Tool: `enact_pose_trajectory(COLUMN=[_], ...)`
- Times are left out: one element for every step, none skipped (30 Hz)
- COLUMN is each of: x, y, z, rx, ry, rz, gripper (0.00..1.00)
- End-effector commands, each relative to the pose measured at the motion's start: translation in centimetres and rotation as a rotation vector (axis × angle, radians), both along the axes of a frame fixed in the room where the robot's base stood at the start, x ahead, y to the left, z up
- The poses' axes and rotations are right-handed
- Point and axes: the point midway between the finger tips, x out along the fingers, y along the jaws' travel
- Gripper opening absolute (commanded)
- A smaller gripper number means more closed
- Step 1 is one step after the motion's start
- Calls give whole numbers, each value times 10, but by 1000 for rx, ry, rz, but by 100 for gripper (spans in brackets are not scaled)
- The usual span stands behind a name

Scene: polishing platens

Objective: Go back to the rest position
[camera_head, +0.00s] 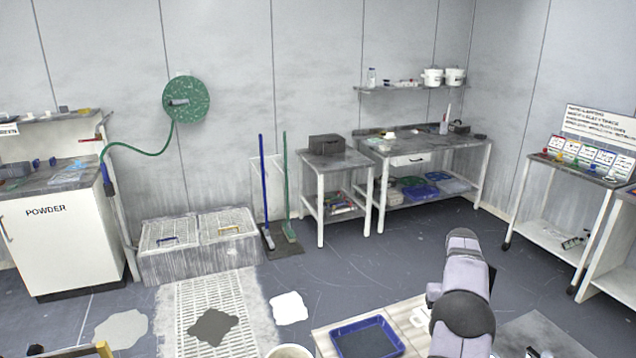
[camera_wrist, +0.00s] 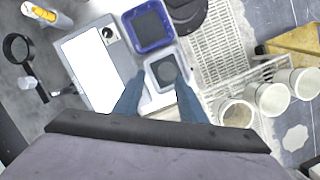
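My gripper (camera_wrist: 162,80) shows in the wrist view with its two blue-grey fingers spread apart and nothing between them. It hangs above the work surface, with a small pale tray with a dark square inside (camera_wrist: 151,97) below the fingers. In the head view my arm rises at the lower right, and its gripper is hidden. A blue tray with a dark inside (camera_head: 335,331) stands on a light bench just left of my arm. The blue tray also shows beyond the fingertips in the wrist view (camera_wrist: 129,18).
Several white tubs (camera_wrist: 272,100) stand right of the gripper, near a yellow object (camera_wrist: 297,38). A white panel (camera_wrist: 92,72) lies to the left, with a round black-rimmed item (camera_wrist: 8,48) farther out. Side tables (camera_head: 336,160) stand along the back wall. Open floor (camera_head: 350,275) lies between.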

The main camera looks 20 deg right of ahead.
Motion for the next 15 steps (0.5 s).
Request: enact_pose_trajectory(x=[11, 16, 22, 26, 29, 32, 34, 35, 36, 35, 34, 32, 30, 27, 23], y=[20, 32, 47, 58, 70, 86, 98, 111, 127, 139, 152, 169, 181, 193, 209], z=[8, 11, 14, 17, 20, 23, 25, 27, 29, 31, 32, 33, 34, 35, 36], rx=[-8, -13, -18, -23, -26, -31, -35, -39, -43, -45, -48, -51, -53, -55, -58], ry=[-12, -18, -27, -34, -41, -51, -59, -66, -77, -85, -92, -103, -111, -120, -131], rz=[35, 54, 77, 94, 110, 133, 151, 167, 189, 205, 222, 245, 260, 275, 297], gripper=[38, 38, 38, 38, 38, 38, 38, 38, 38, 38, 38, 38, 38, 38, 38])
